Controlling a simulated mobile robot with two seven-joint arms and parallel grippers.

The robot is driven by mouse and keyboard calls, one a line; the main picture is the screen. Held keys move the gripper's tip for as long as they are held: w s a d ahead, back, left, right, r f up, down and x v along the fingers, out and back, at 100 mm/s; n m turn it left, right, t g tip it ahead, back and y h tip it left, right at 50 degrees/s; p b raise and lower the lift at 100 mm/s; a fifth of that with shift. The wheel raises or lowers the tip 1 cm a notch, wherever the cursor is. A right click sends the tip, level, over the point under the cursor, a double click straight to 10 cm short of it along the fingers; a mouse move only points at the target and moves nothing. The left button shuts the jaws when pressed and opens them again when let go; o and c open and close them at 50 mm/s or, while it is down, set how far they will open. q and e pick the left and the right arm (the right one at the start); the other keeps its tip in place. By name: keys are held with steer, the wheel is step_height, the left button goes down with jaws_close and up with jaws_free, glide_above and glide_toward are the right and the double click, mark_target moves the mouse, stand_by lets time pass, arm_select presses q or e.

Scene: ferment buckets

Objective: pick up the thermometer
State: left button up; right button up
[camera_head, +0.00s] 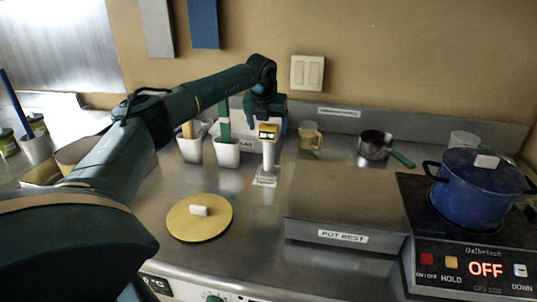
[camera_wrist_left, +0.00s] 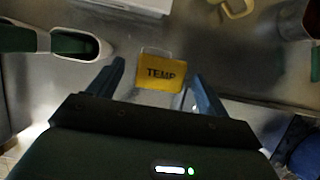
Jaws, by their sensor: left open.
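The thermometer (camera_head: 269,134) has a yellow head with a small display and a pale body below. It stands upright by a small label on the steel counter. In the left wrist view its yellow top (camera_wrist_left: 160,77), marked TEMP, lies between my fingers. My left gripper (camera_head: 267,122) is open and points down from above. Its two fingers (camera_wrist_left: 158,76) are on either side of the yellow head, with gaps visible in the wrist view. Whether either finger touches it is hard to tell. My right gripper is out of view.
White holders (camera_head: 227,153) with tools stand left of the thermometer. A yellow measuring cup (camera_head: 310,139) and a saucepan (camera_head: 373,145) are to the right. The pot rest (camera_head: 344,200), a yellow lid (camera_head: 198,222) and a blue pot (camera_head: 478,196) on a hob are nearer the front.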

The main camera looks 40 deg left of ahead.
arm_select(q)
steer(key=shift+x, duration=1.15)
steer(key=shift+r, duration=0.1)
steer(key=c, duration=1.6)
steer(key=shift+o, duration=0.2)
